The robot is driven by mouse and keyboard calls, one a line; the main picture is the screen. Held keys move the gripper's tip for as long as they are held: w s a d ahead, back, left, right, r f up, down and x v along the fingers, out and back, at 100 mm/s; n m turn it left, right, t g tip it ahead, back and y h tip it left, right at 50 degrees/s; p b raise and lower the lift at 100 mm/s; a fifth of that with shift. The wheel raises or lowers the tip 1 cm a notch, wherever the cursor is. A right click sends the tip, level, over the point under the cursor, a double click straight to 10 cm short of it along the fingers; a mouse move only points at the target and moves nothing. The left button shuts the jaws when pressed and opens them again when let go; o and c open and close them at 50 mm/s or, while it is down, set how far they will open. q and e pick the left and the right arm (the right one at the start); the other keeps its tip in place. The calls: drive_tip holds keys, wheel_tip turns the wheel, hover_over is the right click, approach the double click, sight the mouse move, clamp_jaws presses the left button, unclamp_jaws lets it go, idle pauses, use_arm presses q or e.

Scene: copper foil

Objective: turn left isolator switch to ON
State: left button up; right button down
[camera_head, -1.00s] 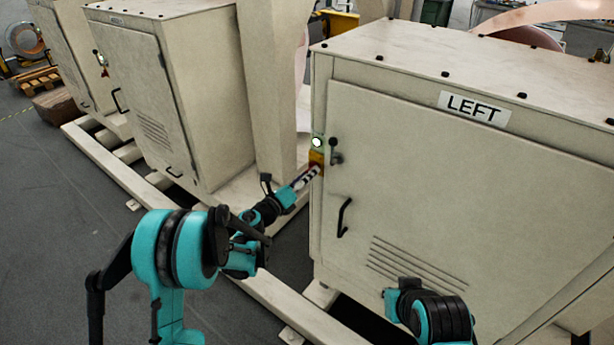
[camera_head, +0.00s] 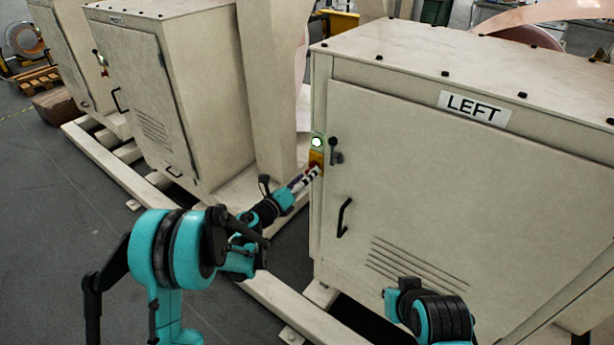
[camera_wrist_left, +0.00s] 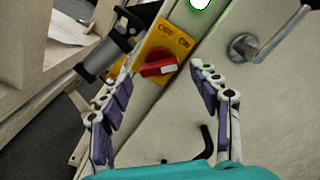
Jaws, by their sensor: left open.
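The isolator switch is a red knob (camera_wrist_left: 157,66) on a yellow plate (camera_wrist_left: 170,42) lettered OFF and ON, seen in the left wrist view. In the head view the yellow plate (camera_head: 316,158) sits on the narrow front strip of the cabinet marked LEFT (camera_head: 473,108). My left gripper (camera_head: 312,173) reaches it from the lower left; its fingers hide part of the switch. In the left wrist view my left gripper (camera_wrist_left: 158,83) is open, with its fingers spread to either side of the knob and apart from it. My right arm shows at the bottom, but its gripper's fingers do not.
A lit green-white lamp (camera_head: 316,141) is above the switch. A door handle lever (camera_head: 334,150) is just right of it, and a black pull handle (camera_head: 343,217) lower down. Another cabinet (camera_head: 130,90) stands to the left. Pale floor rails (camera_head: 272,308) run below.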

use_arm(q)
drive_tip(key=v, duration=1.1)
drive_tip(key=shift+s, duration=0.1)
drive_tip(key=a+r+n+t+y, duration=0.4)
drive_tip(key=a+r+n+y, duration=0.25)
drive_tip(key=r+n, duration=0.4)
drive_tip(key=s+a+r+n+g+y, duration=0.25)
drive_tip(key=s+a+n+y, duration=0.45)
drive_tip(key=n, duration=0.5)
drive_tip(key=s+d+f+n+g+h, duration=0.1)
drive_tip(key=s+f+n+g, duration=0.3)
drive_tip(key=s, duration=0.6)
drive_tip(key=s+d+f+n+g+h, duration=0.2)
drive_tip(key=s+f+n+g, duration=0.3)
drive_tip(key=s+f+n, duration=0.3)
drive_tip(key=s+f, duration=0.1)
drive_tip(key=s, duration=0.2)
drive_tip(key=shift+s, duration=0.35)
drive_tip(key=shift+d+f, duration=0.1)
